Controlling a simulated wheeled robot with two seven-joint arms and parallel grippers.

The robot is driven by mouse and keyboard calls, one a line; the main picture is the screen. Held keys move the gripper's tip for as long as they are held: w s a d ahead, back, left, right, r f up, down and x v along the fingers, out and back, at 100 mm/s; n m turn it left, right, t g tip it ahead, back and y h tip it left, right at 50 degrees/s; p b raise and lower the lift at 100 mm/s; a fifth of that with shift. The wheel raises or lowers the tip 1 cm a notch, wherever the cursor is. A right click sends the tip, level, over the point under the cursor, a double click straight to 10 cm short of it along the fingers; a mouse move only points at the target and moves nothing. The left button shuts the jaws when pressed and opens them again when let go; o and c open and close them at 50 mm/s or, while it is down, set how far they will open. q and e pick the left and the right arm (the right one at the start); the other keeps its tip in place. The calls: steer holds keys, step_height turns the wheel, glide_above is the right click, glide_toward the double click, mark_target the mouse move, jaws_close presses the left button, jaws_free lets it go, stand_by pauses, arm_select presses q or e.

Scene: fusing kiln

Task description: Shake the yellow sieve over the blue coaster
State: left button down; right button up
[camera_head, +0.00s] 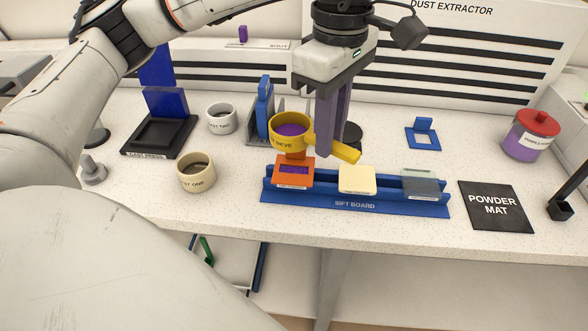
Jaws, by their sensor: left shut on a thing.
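My left gripper (329,147) is shut on the handle of the yellow sieve (307,143), its fingers pointing down. The sieve is roughly level, has purple powder inside, and is held above the left end of the blue sift board (350,205). Below it on the board is an orange frame piece (293,181) with purple in its opening. A cream tile (357,180) is mid-board, and a grey-blue, glassy tile (420,184) is at its right end. I cannot tell for certain which is the blue coaster. My right gripper is not in view.
A cream cup (196,173), a white cup (222,119) and a black press (155,140) stand left. A blue frame (423,140) lies behind the board. A red-lidded purple jar (532,137) and black powder mat (497,207) are right. The dust extractor (455,60) backs the table.

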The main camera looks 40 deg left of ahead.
arm_select(q)
steer(key=shift+s+a, duration=0.25)
steer(key=shift+a, duration=0.1)
steer(key=shift+w+d, duration=0.35)
steer(key=shift+d, duration=0.25)
steer(key=shift+w+d, duration=0.35)
steer(key=shift+d, duration=0.2)
steer(key=shift+s+a, duration=0.1)
steer(key=shift+a, duration=0.1)
steer(key=shift+s+a+f, duration=0.1)
steer(key=shift+s+a, duration=0.2)
steer(key=shift+a, duration=0.25)
steer(key=shift+s+a+b, duration=0.3)
steer(key=shift+a, duration=0.1)
